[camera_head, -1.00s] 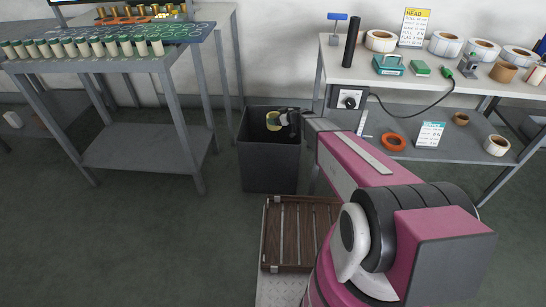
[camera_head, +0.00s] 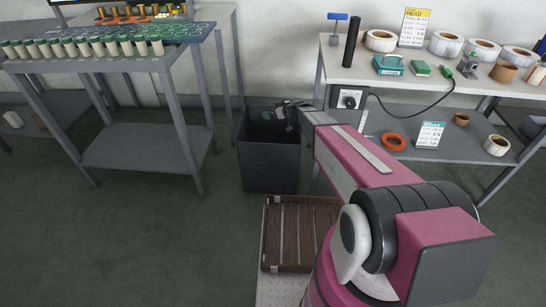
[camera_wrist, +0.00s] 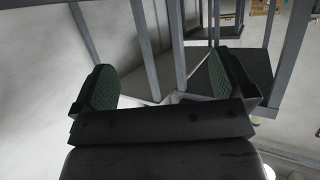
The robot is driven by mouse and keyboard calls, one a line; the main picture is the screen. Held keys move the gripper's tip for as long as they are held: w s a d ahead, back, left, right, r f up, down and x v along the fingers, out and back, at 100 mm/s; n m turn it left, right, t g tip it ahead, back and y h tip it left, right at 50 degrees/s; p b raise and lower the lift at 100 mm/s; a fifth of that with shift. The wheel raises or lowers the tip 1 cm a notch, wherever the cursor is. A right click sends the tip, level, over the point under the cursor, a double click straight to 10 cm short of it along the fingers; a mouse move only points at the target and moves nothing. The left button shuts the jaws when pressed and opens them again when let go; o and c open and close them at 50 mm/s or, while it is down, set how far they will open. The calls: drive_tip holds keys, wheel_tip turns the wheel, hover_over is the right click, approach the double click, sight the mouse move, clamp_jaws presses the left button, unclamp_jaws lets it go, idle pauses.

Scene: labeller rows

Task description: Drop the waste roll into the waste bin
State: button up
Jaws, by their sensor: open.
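The waste bin (camera_head: 268,166) is a dark grey open-topped box on the floor between the two work areas. My gripper (camera_head: 276,109) is over its opening. In the wrist view my gripper (camera_wrist: 165,80) has its two green-padded fingers spread apart with nothing between them. The waste roll is not visible in either current view. The bin's front wall hides most of its inside.
A grey table (camera_head: 150,66) with a row of pale green-topped rolls stands left of the bin. A bench (camera_head: 385,76) with label rolls and tools stands to the right. My brown slatted tray (camera_head: 296,232) is in front of the bin.

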drive_tip(key=s+a+r, duration=0.5)
drive_tip(key=s+a, duration=0.1)
drive_tip(key=shift+s+r, duration=0.15)
idle(0.3)
